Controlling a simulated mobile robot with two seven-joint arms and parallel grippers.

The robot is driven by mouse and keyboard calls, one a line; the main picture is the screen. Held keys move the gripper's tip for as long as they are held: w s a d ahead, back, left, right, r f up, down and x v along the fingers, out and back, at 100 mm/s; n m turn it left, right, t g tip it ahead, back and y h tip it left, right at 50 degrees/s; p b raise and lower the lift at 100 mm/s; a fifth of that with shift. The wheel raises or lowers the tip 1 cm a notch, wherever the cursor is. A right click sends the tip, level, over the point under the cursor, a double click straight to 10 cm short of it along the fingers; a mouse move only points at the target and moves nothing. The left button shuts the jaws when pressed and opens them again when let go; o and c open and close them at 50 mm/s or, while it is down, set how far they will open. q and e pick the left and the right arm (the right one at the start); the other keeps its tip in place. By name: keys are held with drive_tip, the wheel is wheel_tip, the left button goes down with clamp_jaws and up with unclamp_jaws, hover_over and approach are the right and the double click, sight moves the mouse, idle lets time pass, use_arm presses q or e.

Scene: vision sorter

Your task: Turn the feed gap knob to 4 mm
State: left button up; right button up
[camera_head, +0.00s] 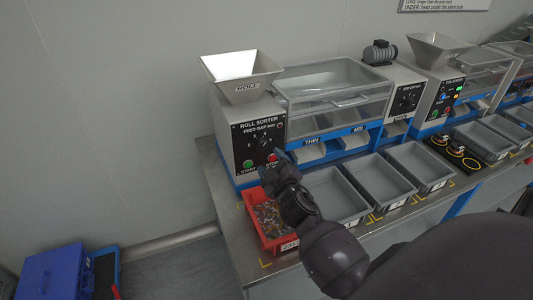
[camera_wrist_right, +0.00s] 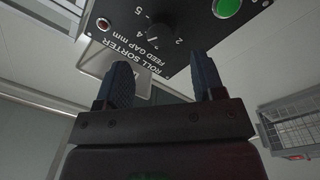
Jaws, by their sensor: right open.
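The roll sorter's black panel (camera_head: 258,135) carries the feed gap knob (camera_head: 264,143). In the right wrist view the panel appears upside down, with the dark knob (camera_wrist_right: 172,31) beside printed numbers including 2, 4 and 5. I cannot tell which number the knob points to. My right gripper (camera_head: 281,156) is in front of the panel's lower right. In the right wrist view its two blue fingers (camera_wrist_right: 160,80) are apart with nothing between them. The knob lies beyond the fingertips, with a visible gap in that view. My left gripper is not in view.
A green button (camera_wrist_right: 228,7) and a small red light (camera_wrist_right: 103,24) sit on the panel near the knob. Below the panel is a red bin (camera_head: 267,235) of small parts, beside grey bins (camera_head: 335,200). My right arm crosses above the bins.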

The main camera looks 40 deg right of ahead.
drive_tip(key=shift+v, duration=2.1)
